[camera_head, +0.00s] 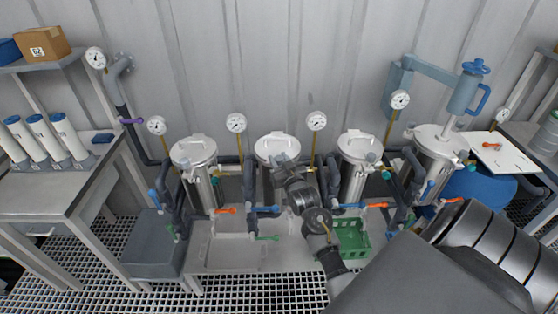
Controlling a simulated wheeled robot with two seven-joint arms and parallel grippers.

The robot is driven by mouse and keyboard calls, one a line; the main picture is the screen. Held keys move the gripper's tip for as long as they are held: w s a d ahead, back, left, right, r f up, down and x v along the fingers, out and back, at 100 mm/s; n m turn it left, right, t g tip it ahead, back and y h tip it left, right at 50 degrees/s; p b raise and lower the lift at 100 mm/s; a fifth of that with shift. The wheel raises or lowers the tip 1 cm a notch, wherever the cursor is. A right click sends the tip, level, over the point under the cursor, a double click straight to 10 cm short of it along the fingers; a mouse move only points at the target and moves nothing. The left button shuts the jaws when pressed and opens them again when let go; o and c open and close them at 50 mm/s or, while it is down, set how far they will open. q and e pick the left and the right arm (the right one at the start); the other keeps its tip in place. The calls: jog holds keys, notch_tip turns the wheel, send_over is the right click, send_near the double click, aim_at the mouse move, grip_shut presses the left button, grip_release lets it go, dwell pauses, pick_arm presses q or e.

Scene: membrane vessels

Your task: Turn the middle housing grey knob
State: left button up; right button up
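Several steel membrane housings stand in a row against the corrugated wall. I take the middle housing to be the one with a round light lid (272,145) near the picture's centre. My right arm comes in from the lower right, and my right gripper (282,162) is at the front of this housing, just below its lid. The gripper and wrist cover much of the housing's front. I cannot make out the grey knob; it may be hidden behind the gripper. The fingers are too small and dark to tell open from shut. My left gripper is not in view.
Other housings stand at the left (194,150) and right (360,145). Pipes with blue (265,209), orange and green valve handles run close around my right wrist. A green crate (350,238) sits below. Pressure gauges (236,123) rise behind. A workbench (60,190) stands left.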

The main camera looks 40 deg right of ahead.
jog(key=c, duration=0.5)
jog(key=shift+d+r+n+y, duration=0.1)
jog(key=shift+n+y, duration=0.5)
jog(key=shift+y, duration=0.3)
jog(key=shift+n+t+y, duration=0.4)
jog(key=shift+n+y, duration=0.5)
jog(key=shift+y, duration=0.5)
jog(key=o, duration=0.9)
jog(key=shift+o, duration=0.2)
jog(key=s+b, duration=0.2)
jog(key=s, duration=0.8)
jog(key=shift+s+a, duration=0.3)
jog(key=shift+s, duration=0.1)
